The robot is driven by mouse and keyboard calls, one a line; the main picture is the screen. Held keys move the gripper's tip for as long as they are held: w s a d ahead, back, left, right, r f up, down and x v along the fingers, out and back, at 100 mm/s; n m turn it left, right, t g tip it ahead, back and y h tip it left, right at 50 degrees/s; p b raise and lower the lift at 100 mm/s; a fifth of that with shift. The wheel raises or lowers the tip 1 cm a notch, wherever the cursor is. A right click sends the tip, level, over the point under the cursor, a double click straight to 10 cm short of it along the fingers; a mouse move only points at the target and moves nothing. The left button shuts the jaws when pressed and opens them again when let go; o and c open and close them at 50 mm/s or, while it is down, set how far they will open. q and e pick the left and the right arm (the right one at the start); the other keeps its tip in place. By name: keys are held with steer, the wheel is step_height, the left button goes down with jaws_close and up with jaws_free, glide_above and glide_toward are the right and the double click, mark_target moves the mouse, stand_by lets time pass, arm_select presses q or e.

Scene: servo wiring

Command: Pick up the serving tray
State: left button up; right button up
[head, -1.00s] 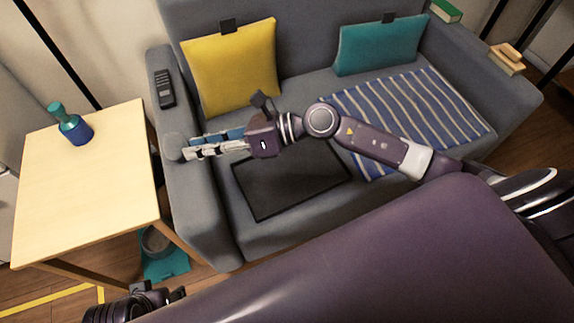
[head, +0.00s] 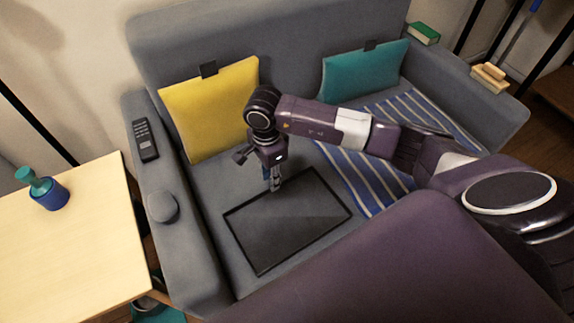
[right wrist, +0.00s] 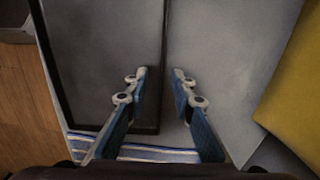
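The serving tray (head: 292,222) is a dark, flat rectangle with a low rim, lying on the grey sofa seat. In the right wrist view the tray (right wrist: 105,50) fills the left of centre. My right gripper (head: 274,188) points down at the tray's back edge, near the yellow cushion. In the right wrist view its fingers (right wrist: 160,75) are open and empty, with the tray's rim running between the fingertips. I cannot tell how far the tips are above the rim. My left gripper is not in view.
The grey sofa (head: 205,222) holds a yellow cushion (head: 212,105), a teal cushion (head: 362,72) and a striped blanket (head: 368,190). A remote (head: 145,140) lies on the left armrest.

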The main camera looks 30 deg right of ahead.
steer(key=f, duration=0.4)
steer(key=shift+w+a+b, duration=0.2)
steer(key=shift+w+b, duration=0.05)
steer(key=shift+b, duration=0.15)
steer(key=shift+f, duration=0.4)
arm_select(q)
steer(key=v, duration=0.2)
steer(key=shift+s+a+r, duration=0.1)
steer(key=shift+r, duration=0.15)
arm_select(e)
steer(key=shift+c, duration=0.6)
jaws_close()
